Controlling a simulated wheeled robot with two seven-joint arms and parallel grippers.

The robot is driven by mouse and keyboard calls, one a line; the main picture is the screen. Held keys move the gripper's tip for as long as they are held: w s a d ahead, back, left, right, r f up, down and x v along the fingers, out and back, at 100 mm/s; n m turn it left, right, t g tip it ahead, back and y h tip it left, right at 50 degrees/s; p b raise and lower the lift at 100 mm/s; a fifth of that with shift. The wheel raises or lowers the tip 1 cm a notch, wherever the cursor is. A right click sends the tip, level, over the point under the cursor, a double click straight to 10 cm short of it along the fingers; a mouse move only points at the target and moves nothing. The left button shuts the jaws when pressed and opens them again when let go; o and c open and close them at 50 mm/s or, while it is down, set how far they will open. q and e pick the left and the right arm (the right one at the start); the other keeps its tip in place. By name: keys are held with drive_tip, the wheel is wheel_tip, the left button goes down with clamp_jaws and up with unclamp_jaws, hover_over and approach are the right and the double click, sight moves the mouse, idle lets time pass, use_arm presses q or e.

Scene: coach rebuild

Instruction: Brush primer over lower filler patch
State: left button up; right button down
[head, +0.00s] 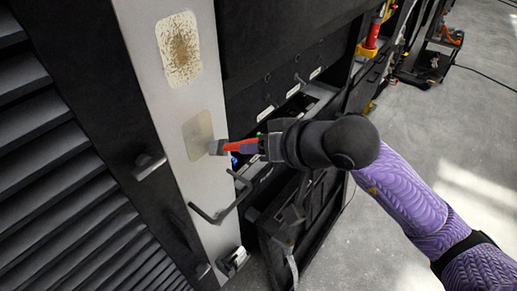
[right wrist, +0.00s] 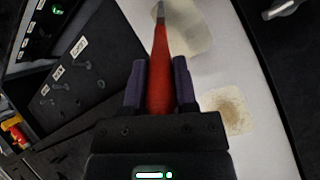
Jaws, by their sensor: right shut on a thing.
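A pale panel strip (head: 160,100) carries two beige patches. The lower filler patch (head: 197,134) looks smooth and greyish; in the right wrist view it lies behind the brush tip (right wrist: 188,28). The upper patch (head: 179,49) has brown speckles and also shows in the right wrist view (right wrist: 226,110). My right gripper (head: 262,146) is shut on the red handle of a brush (head: 238,146), with its fingers on both sides of the handle (right wrist: 160,75). The brush tip overlaps the lower patch's right edge; I cannot tell whether it touches. My left gripper is out of view.
A dark handle (head: 150,165) and a bent bar handle (head: 220,204) stick out near the strip. Dark louvres (head: 50,170) fill the left. Open dark drawers or shelves (head: 300,105) stand behind my right gripper. Grey floor (head: 420,110) is open at the right.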

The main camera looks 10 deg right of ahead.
drive_tip(key=shift+r+p, duration=1.95)
drive_tip(key=shift+r, duration=2.75)
wheel_tip(320, 180, down, 11)
drive_tip(key=a+b, duration=0.1)
drive_tip(key=b, duration=1.4)
wheel_tip(320, 180, up, 11)
drive_tip(key=s+a+p, duration=0.1)
drive_tip(key=p, duration=0.5)
drive_tip(key=shift+s+a, duration=0.15)
drive_tip(key=shift+s, duration=0.2)
